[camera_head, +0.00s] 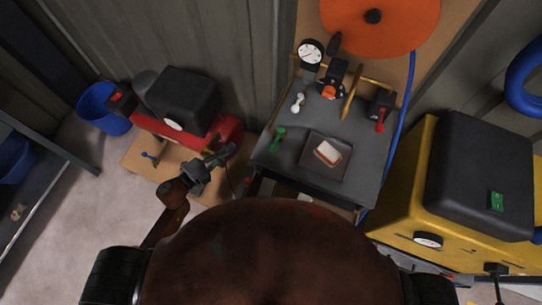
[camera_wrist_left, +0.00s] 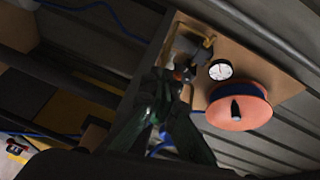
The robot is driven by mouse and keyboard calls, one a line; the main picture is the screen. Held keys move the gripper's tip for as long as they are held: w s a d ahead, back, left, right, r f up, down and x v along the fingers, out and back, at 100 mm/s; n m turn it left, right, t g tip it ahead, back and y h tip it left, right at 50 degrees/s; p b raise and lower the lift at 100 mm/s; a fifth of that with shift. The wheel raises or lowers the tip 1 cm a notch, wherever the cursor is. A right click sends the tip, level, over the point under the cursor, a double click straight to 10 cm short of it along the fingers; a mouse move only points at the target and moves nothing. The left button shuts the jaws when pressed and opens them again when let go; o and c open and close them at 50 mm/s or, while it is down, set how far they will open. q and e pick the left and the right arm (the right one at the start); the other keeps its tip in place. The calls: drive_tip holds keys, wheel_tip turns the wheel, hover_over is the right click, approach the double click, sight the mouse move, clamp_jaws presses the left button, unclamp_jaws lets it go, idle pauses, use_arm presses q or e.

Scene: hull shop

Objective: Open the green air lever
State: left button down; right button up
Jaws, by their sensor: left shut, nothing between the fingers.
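The green air lever (camera_head: 278,138) stands at the left edge of the dark bench top (camera_head: 268,161), its handle upright or slightly tilted. My left gripper (camera_head: 229,153) is shut and empty, to the left of the green lever and apart from it, near the bench's left side. In the left wrist view the dark fingers (camera_wrist_left: 167,100) point toward the bench board with the gauge; I cannot make out the green lever there. My right gripper is not in view.
A white-handled lever (camera_head: 298,102) and a red-handled lever (camera_head: 380,120) also stand on the bench, with a tray (camera_head: 316,168) in front. A red compressor (camera_head: 225,131) stands at left. A yellow machine (camera_head: 400,190) with a green switch (camera_head: 496,200) stands at right.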

use_arm(q)
drive_tip(key=s+d+r+m+g+h, duration=0.1)
drive_tip(key=s+d+r+m+h, duration=0.1)
drive_tip(key=s+d+r+m, duration=0.15)
drive_tip(key=m+g+h, duration=0.3)
drive_tip(key=m+g, duration=0.3)
drive_tip(key=m, duration=0.1)
approach(272, 162)
wheel_tip(272, 162, up, 3)
drive_tip(key=s+d, duration=0.2)
drive_tip(key=s, duration=0.1)
drive_tip(key=shift+w+r+n+b, duration=0.2)
drive_tip(key=shift+r+n+b, duration=0.05)
drive_tip(key=shift+n+b, duration=0.15)
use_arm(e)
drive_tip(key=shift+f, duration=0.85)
